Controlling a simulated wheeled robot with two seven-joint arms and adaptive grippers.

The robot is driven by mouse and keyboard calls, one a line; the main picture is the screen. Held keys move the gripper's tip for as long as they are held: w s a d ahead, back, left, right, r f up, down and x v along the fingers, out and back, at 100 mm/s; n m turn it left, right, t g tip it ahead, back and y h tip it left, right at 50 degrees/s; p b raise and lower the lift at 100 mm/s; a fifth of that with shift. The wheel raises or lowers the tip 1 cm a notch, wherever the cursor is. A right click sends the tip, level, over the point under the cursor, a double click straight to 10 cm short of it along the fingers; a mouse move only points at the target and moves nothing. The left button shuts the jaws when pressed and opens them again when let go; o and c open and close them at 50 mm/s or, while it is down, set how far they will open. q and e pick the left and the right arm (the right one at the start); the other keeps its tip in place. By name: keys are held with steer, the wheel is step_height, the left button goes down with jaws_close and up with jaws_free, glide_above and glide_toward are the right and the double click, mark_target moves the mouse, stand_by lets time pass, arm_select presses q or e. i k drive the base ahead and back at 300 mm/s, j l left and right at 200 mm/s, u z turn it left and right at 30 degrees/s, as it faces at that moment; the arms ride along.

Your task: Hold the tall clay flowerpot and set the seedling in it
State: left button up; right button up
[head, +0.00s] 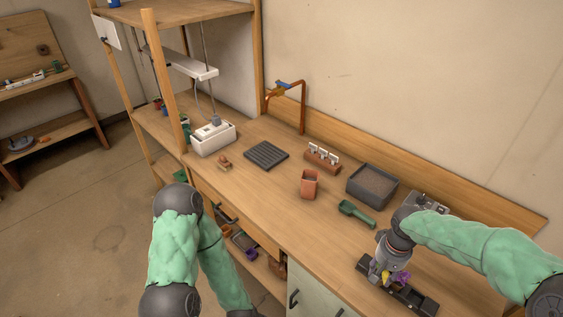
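The tall clay flowerpot (309,186) stands upright on the wooden bench, near its middle, and nothing is touching it. My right gripper (386,276) points down over a long dark tray (419,303) at the bench's right front. A small plant with purple (402,278) and yellow bits shows beside its fingers, which may be the seedling. The gripper hides part of the plant and tray, and I cannot tell whether its fingers are closed on it. My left arm bends down out of the bottom of the picture, and its gripper is out of view.
A green scoop (356,213) lies between the pot and my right arm. A dark soil bin (372,186), a rack of white labels (322,158) and a ribbed black tray (266,155) are behind. A white box (212,137) stands far left. Bench in front of the pot is clear.

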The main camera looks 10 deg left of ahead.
mark_target(308, 195)
steer(key=i+j, duration=0.15)
steer(key=j, duration=0.25)
steer(key=i+j, duration=0.15)
steer(key=j, duration=0.25)
steer(key=i+j, duration=0.15)
steer(key=j, duration=0.25)
steer(key=i+j, duration=0.15)
steer(key=j, duration=0.2)
steer(key=i+j+z, duration=0.15)
steer(key=j+z, duration=0.35)
steer(key=j, duration=0.15)
steer(key=j+z, duration=0.45)
steer(key=j, duration=0.2)
steer(key=i, duration=0.05)
